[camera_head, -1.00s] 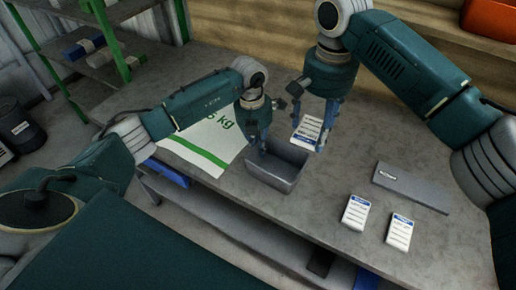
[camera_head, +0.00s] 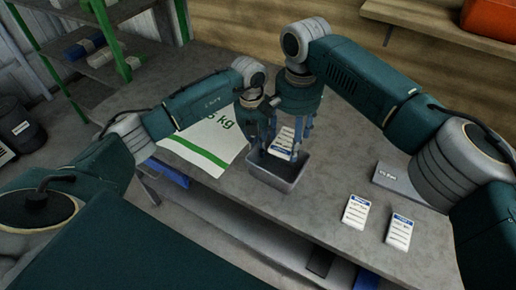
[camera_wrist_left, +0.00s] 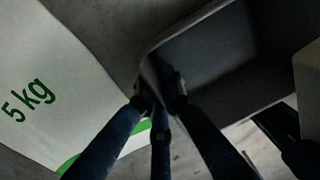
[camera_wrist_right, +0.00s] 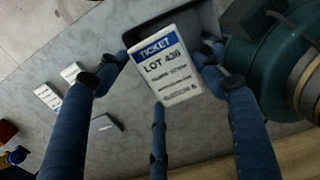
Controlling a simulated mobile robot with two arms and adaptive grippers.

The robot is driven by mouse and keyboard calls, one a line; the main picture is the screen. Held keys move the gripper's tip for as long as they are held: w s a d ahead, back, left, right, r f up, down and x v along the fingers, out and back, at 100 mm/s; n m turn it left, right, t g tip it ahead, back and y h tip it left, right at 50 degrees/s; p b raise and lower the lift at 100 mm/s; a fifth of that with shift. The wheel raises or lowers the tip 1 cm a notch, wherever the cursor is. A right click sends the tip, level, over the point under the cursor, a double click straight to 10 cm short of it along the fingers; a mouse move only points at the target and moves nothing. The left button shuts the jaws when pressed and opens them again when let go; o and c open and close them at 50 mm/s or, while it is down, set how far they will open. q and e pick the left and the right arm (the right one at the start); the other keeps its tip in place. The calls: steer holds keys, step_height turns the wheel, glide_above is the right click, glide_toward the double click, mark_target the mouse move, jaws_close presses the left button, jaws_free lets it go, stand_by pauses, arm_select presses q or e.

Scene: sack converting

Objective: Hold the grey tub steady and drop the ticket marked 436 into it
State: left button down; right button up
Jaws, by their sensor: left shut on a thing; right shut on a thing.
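The grey tub (camera_head: 277,177) stands on the bench, and its inside shows dark in the left wrist view (camera_wrist_left: 215,55). My left gripper (camera_head: 264,150) is shut on the tub's left wall; in the left wrist view its fingers (camera_wrist_left: 160,95) pinch the rim. My right gripper (camera_head: 294,150) is shut on a white ticket with a blue header (camera_head: 283,142). In the right wrist view the ticket (camera_wrist_right: 164,66) reads "LOT 436" and sits between the fingers (camera_wrist_right: 160,75). The ticket is over the tub, its lower part near the opening. I cannot tell whether it is below the rim.
Two other white tickets (camera_head: 356,211) (camera_head: 399,232) lie on the bench, front right. A flat grey labelled bar (camera_head: 400,181) lies behind them. A white sack with green print (camera_head: 212,142) lies left of the tub. Bare bench (camera_head: 325,190) lies right of the tub.

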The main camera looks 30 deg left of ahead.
steer(key=o, duration=1.2)
steer(key=shift+o, duration=0.2)
steer(key=shift+r, duration=0.1)
step_height(320, 180, up, 12)
arm_select(q)
steer(key=c, duration=1.8)
jaws_free()
